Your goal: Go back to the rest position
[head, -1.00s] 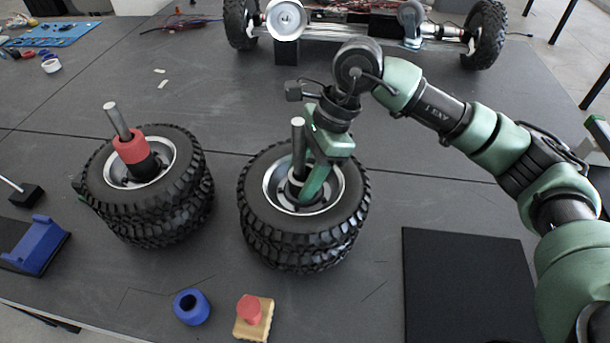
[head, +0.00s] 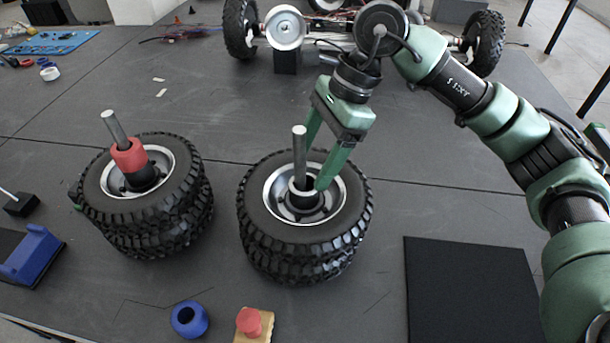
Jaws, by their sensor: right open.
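My right gripper (head: 315,165) is open and empty, with its green fingers pointing down just above the right tyre stack (head: 305,240). One finger is close to the metal rod that rises from the hub; I cannot tell whether it touches. My right arm comes in from the right edge. The left tyre stack (head: 150,215) has a red collar (head: 129,156) on its rod. My left gripper is not in view.
The robot chassis (head: 335,28) with wheels stands at the back. A blue ring (head: 189,319) and a red button on a wooden block (head: 254,324) lie at the front. A black mat (head: 470,285) lies at right. The middle of the table (head: 210,90) is clear.

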